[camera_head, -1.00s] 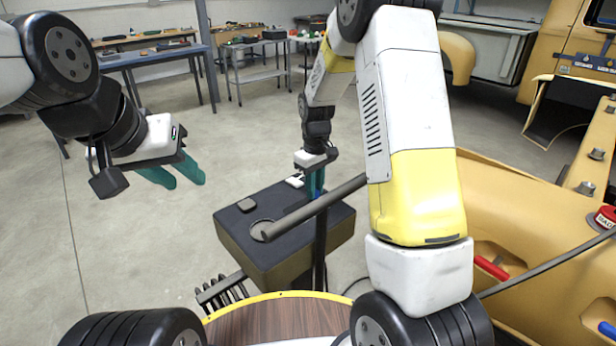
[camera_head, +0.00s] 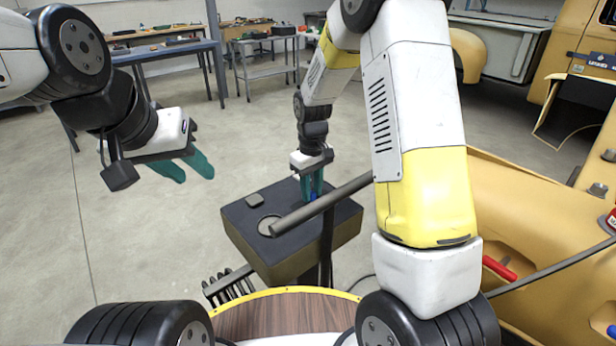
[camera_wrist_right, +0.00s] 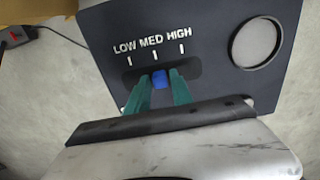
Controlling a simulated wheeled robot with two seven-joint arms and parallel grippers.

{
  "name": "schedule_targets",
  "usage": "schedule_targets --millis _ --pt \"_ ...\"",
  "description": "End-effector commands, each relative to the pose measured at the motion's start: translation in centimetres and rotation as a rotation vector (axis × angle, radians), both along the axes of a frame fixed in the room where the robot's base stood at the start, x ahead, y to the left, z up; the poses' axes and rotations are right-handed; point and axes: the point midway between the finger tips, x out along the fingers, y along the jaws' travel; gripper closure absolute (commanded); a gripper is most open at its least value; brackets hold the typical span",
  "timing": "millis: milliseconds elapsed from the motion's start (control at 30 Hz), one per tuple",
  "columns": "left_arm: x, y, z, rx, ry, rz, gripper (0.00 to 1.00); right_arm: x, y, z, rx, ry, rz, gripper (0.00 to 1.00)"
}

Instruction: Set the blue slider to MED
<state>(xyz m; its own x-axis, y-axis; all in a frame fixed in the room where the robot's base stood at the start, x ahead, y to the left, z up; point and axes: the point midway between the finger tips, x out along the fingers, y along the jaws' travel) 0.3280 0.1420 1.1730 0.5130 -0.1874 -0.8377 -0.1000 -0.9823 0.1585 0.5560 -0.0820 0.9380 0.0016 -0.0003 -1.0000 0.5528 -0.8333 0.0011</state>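The blue slider (camera_wrist_right: 161,79) sits in a dark slot on a grey panel (camera_wrist_right: 205,30) marked LOW, MED and HIGH. In the right wrist view it lines up with the MED tick, the middle one. My right gripper (camera_wrist_right: 160,82) has its teal fingers on both sides of the slider, which fills the gap at the fingertips. In the head view the right gripper (camera_head: 312,190) reaches down to the top of the box (camera_head: 240,215), with a bit of blue between its fingers. My left gripper (camera_head: 192,168) hangs in the air at the left, fingers apart and empty.
A round disc (camera_wrist_right: 257,42) is set in the panel beside the slot. A dark bar (camera_head: 320,205) crosses above the box in the head view. A yellow vehicle body (camera_head: 530,210) is at the right. Tables (camera_head: 170,52) stand at the back, with open floor at left.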

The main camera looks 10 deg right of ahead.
Motion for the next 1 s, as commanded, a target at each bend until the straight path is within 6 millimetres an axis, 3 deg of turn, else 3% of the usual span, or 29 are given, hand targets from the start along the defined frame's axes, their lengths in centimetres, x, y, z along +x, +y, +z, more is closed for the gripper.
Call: schedule_targets --millis 400,800,1000 --pt "0.0 0.0 0.0 0.0 0.0 0.0 0.64 0.0 0.0 0.3 0.0 0.0 0.0 0.6" --pt "0.0 0.0 0.0 0.0 0.0 0.0 0.64 0.0 0.0 6.4 0.001 -0.002 -0.001 0.6" --pt "0.0 0.0 0.0 0.0 0.0 0.0 0.64 0.0 0.0 7.8 0.001 -0.001 -0.001 0.6"
